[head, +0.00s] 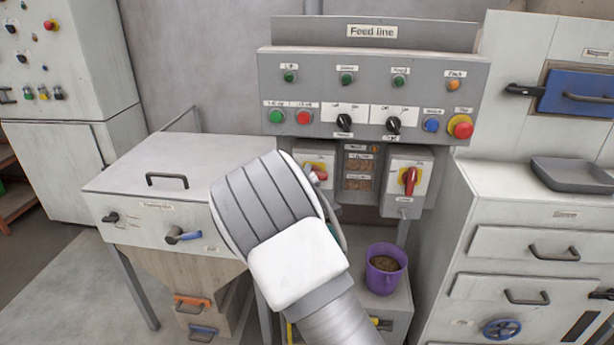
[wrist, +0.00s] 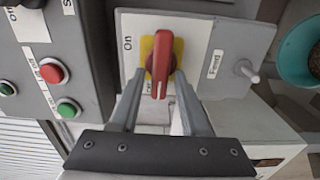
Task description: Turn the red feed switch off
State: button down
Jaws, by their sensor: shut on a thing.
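The red feed switch (wrist: 161,66) is a handle on a yellow plate, on a light grey box (wrist: 217,50) labelled "Feed". In the wrist view its slotted end points to the picture's bottom, and the word "On" lies to its left. Another small label beside the handle is mostly hidden. My gripper (wrist: 161,75) is shut on the red handle, one finger on each side. In the head view the left switch box (head: 314,158) shows a bit of red handle (head: 319,172). My arm hides the gripper and part of that box there.
A second box with a red handle (head: 410,181) hangs close to the right. The button panel (head: 375,95) with knobs and a red stop button (head: 460,127) is just above. A purple cup (head: 386,267) of pellets stands below; a teal bowl (wrist: 296,62) shows in the wrist view.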

dwell(0.4)
jog(key=c, duration=0.7)
grip_release()
jog(key=s, duration=1.7)
jog(key=shift+s+a+p, duration=0.2)
jog(key=shift+a+p, duration=0.05)
jog(key=shift+p, duration=0.15)
